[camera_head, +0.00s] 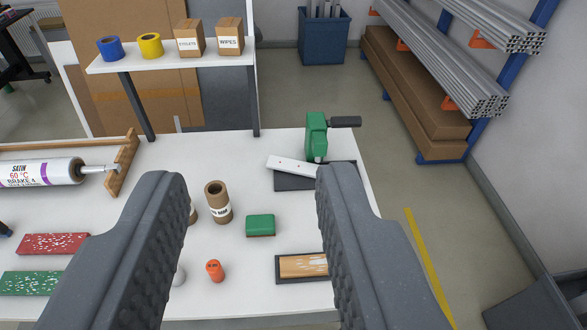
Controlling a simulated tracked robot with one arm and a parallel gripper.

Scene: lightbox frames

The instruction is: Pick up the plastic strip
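A white strip (290,165), which looks like the plastic strip, lies at a slant on the white table. It rests over a dark flat plate (294,183), with its right end at the foot of a green tool (316,137) with a dark handle. I cannot tell whether the tool clamps it. My gripper (252,180) is open, its two dark grey fingers wide apart with nothing held. The strip appears beyond the fingertips, nearer the right one, whose tip comes close to the strip's right end in the picture.
Between the fingers are a cardboard tube (218,202), a green block (260,225), an orange item (215,270) and a dark tray (278,279) with a wooden piece. A raised shelf (172,61) stands behind. A large roll (40,172) lies left. The table's right edge is near the tool.

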